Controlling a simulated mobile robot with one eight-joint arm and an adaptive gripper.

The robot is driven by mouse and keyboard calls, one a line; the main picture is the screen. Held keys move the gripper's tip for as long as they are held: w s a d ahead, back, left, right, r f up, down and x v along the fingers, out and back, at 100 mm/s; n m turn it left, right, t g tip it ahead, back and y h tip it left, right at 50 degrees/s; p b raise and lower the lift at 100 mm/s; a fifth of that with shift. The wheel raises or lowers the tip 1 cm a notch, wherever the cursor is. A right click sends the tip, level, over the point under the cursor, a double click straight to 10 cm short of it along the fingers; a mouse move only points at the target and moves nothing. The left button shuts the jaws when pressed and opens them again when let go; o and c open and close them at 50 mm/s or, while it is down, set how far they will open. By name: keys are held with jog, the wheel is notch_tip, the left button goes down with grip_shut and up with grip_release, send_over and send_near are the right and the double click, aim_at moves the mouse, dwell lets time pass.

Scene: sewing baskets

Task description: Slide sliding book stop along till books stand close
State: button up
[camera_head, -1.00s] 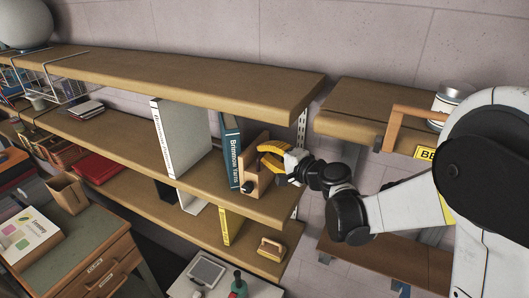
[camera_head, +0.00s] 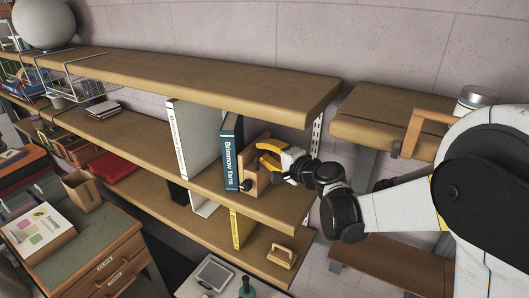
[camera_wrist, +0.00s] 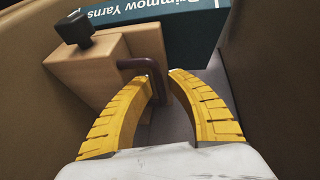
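The sliding book stop (camera_head: 254,170) is a wooden block with a dark knob and a dark bent handle, on the middle shelf near its right end. In the wrist view the stop (camera_wrist: 112,68) is close ahead. A teal book (camera_head: 231,158) labelled Brimmow Yarns stands upright just left of the stop; its spine shows in the wrist view (camera_wrist: 150,14). A white book (camera_head: 180,140) stands further left, with a gap between the two. My gripper (camera_wrist: 161,76) has its yellow fingers closed in on the dark handle, one on each side; fingertip contact is partly hidden.
The middle shelf (camera_head: 150,158) has free room left of the white book, then a red flat item (camera_head: 114,165). An upper shelf board (camera_head: 200,82) runs above. A yellow book (camera_head: 241,230) and a wooden-handled item (camera_head: 282,256) are on the shelf below. Another shelf unit (camera_head: 385,110) is at right.

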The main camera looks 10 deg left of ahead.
jog(key=v, duration=1.2)
jog(key=shift+r, duration=0.15)
